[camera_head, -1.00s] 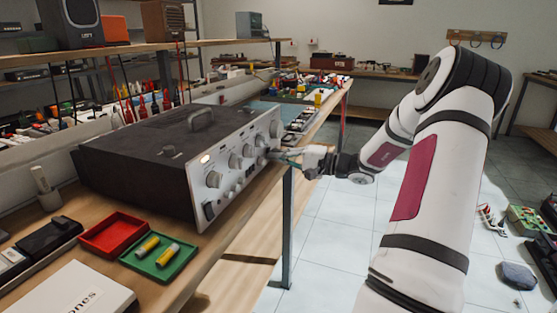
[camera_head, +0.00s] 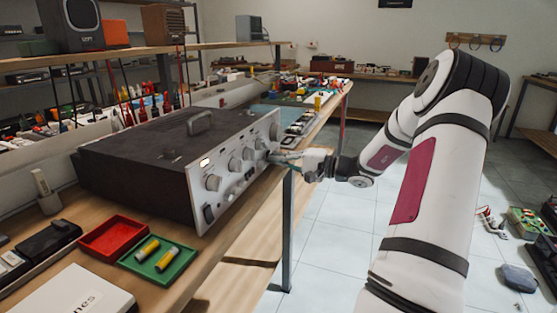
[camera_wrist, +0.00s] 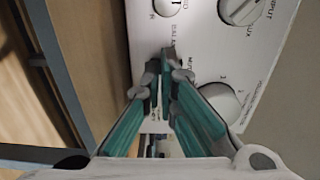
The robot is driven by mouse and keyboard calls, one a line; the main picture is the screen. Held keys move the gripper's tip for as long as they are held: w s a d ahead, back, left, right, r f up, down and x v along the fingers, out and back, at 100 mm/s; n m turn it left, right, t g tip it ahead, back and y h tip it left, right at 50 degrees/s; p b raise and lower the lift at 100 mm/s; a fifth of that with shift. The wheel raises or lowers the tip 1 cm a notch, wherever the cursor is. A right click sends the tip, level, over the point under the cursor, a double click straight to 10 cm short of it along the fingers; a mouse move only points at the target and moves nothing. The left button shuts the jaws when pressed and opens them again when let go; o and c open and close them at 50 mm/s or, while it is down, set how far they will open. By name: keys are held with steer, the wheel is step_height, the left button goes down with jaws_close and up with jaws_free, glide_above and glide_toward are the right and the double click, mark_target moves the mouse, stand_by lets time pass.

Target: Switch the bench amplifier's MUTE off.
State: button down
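The bench amplifier (camera_head: 140,150) is a wide dark box with a silver front panel of knobs and switches, standing on the bench. A small lit window shows on its panel. My gripper (camera_head: 277,157) is at the panel's right end, low down. In the wrist view my gripper (camera_wrist: 162,72) has its two teal fingers drawn together, tips close against the white panel (camera_wrist: 190,50), beside a partly covered label beginning "MU". A big knob is just right of the fingers.
The bench edge runs below my gripper. A shelf (camera_head: 150,48) stands behind.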

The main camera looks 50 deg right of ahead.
steer(key=shift+w+a+f, duration=0.1)
steer(key=shift+w+a, duration=0.2)
steer(key=shift+a, duration=0.1)
steer(key=shift+s+d+f, duration=0.1)
steer(key=shift+s+d, duration=0.2)
steer(key=shift+s, duration=0.25)
steer(key=v, duration=1.1)
steer(key=shift+s+d+r, duration=0.25)
steer(key=shift+d, duration=0.05)
